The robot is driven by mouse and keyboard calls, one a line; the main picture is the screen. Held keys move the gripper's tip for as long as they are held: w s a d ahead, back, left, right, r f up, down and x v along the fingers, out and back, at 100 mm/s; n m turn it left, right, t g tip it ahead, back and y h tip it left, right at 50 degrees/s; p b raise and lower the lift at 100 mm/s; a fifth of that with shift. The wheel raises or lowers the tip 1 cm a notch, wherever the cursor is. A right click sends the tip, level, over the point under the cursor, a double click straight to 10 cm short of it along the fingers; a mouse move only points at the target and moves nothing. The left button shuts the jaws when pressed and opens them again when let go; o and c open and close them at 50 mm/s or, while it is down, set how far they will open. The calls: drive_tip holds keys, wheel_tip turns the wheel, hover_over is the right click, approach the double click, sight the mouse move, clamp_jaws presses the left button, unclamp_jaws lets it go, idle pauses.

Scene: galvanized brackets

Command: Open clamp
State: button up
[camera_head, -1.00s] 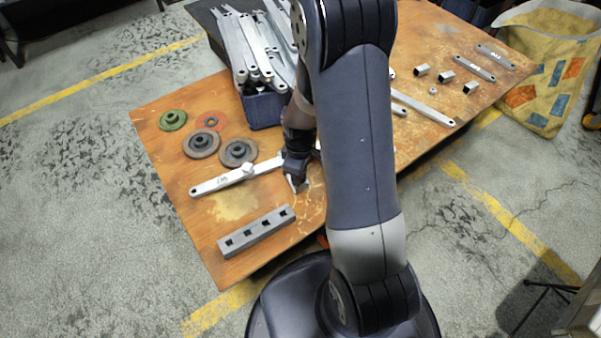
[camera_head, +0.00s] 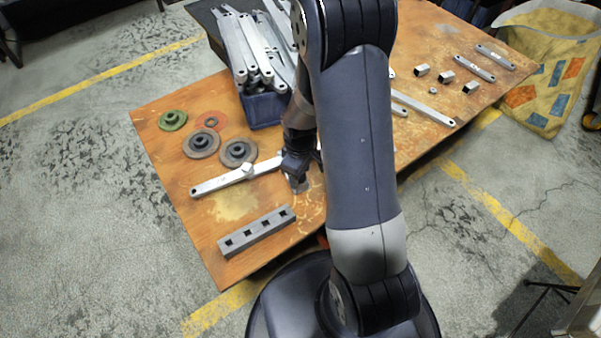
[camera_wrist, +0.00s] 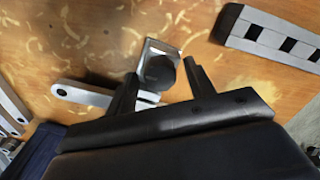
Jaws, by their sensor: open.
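The clamp (camera_wrist: 150,49) looks like a pale metal frame with a dark round knob (camera_wrist: 160,70) in the wrist view. My gripper (camera_wrist: 160,73) is open, with one finger on each side of the knob; I cannot tell whether either finger touches it. A flat galvanized bar (camera_wrist: 82,95) with a hole in its end passes under my gripper beside the clamp. In the head view my gripper (camera_head: 296,184) is low over the table, near the right part of a flat bar (camera_head: 222,182). There my arm and gripper hide most of the clamp.
A grey block with square holes (camera_head: 257,232) lies at the table's front left. Several grinding discs (camera_head: 201,144) lie behind the bar. A blue bin (camera_head: 262,110) full of brackets stands at the back. More bars and small square tubes (camera_head: 446,76) lie to the right.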

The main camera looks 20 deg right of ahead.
drive_tip(key=m, duration=0.4)
drive_tip(key=shift+m, duration=0.4)
drive_tip(key=m, duration=0.3)
drive_tip(key=shift+m, duration=0.4)
drive_tip(key=m, duration=0.4)
drive_tip(key=shift+m, duration=2.2)
drive_tip(key=shift+c, duration=0.5)
drive_tip(key=c, duration=0.8)
